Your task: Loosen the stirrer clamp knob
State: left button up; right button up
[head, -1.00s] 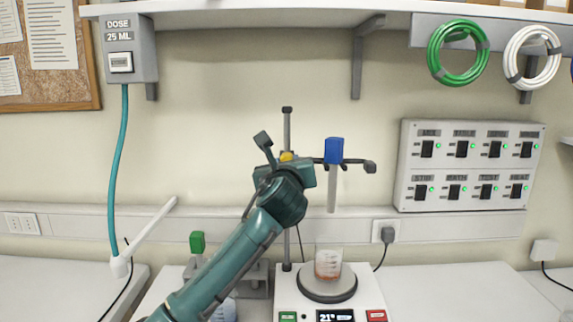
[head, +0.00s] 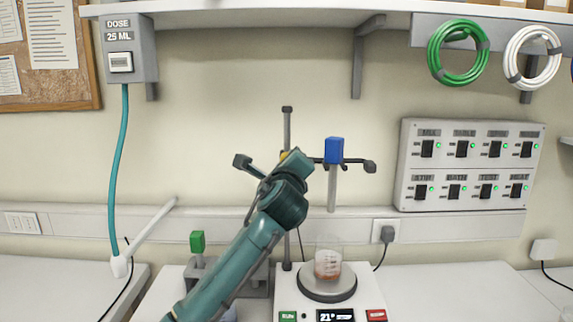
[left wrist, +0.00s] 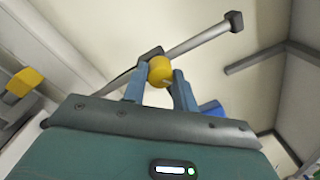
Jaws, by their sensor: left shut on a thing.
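The yellow clamp knob (left wrist: 160,71) sits between the two blue fingertips of my left gripper (left wrist: 158,84) in the left wrist view. In the head view only a sliver of the knob (head: 284,155) shows behind my left gripper (head: 291,162), which is shut on it. The stand rod (head: 287,130) rises upright behind the gripper. The blue stirrer head (head: 334,150) is held on the clamp's arm to the right, with its pale shaft (head: 332,190) pointing down. My right gripper is not in view.
A beaker with reddish liquid (head: 328,265) stands on the white hotplate (head: 365,284) below the stirrer shaft. A switch panel (head: 470,165) is on the wall at right. A green-topped device (head: 197,243) stands left of my arm. The bench at right (head: 440,295) is clear.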

pick_arm(q)
jog(key=shift+n+y+b, duration=0.3)
jog(key=shift+n+b, duration=0.5)
jog(key=shift+n, duration=4.7)
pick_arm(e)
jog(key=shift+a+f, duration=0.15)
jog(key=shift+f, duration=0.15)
pick_arm(q)
jog(key=o, duration=1)
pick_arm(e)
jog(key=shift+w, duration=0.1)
